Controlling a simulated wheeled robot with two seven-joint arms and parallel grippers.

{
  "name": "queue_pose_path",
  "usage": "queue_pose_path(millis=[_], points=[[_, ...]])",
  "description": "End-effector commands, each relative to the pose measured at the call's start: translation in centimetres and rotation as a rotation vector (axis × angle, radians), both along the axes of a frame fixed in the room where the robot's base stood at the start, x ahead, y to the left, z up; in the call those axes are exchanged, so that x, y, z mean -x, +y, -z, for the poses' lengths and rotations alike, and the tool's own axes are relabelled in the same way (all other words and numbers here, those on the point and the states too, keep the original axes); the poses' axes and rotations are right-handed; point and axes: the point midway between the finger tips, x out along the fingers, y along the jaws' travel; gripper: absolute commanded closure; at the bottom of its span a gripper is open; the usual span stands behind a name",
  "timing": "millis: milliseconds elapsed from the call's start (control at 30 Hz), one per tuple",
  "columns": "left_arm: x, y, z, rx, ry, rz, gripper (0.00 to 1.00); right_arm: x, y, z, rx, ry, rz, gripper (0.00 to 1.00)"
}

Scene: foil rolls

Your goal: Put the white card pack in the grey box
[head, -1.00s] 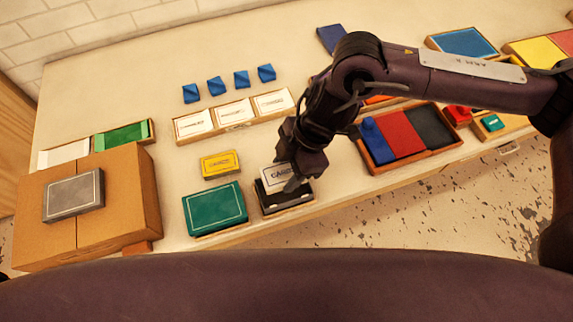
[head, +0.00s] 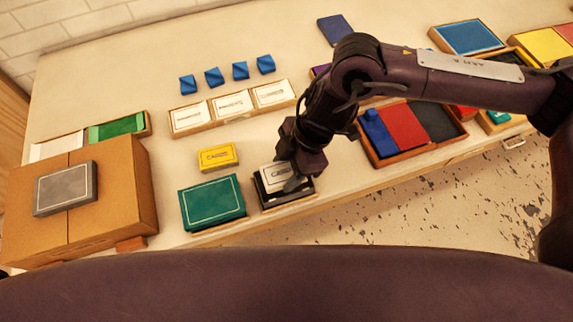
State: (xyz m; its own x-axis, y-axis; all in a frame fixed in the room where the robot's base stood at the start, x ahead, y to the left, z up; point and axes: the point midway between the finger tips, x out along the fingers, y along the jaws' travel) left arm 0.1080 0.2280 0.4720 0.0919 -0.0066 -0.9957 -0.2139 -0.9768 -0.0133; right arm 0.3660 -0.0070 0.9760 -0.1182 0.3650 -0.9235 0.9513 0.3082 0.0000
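The white card pack (head: 276,176) is a pale block with dark lettering. It is in or on a dark open box (head: 287,201) at the table's front edge; how deep it sits is hard to tell. My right gripper (head: 295,182) is at the pack's right side, pointing down, and partly covers the pack and the box. Only one finger shows clearly, so its grip is unclear. A flat grey box (head: 66,188) with a pale outline lies on a brown carton at the left. My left gripper is not in view.
A green box (head: 212,203) stands just left of the dark box, with a yellow card pack (head: 218,157) behind it. The brown carton (head: 110,215) is at far left. A wooden tray (head: 408,154) with blue, red and black blocks is to the right.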

Motion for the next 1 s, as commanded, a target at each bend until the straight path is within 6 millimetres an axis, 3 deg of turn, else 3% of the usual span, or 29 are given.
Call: queue_pose_path(millis=[33,200,533,1000], points=[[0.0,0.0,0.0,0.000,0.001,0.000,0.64,0.0,0.0,0.0,0.000,0.000,0.000,0.43],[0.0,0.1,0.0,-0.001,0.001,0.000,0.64,0.0,0.0,0.0,0.000,0.000,0.000,0.24],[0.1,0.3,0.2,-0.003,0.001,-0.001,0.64,-0.1,-0.2,-0.5,0.000,-0.001,0.000,0.24],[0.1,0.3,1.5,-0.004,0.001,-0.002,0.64,-0.9,-2.7,-6.7,-0.002,-0.002,0.001,0.24]])
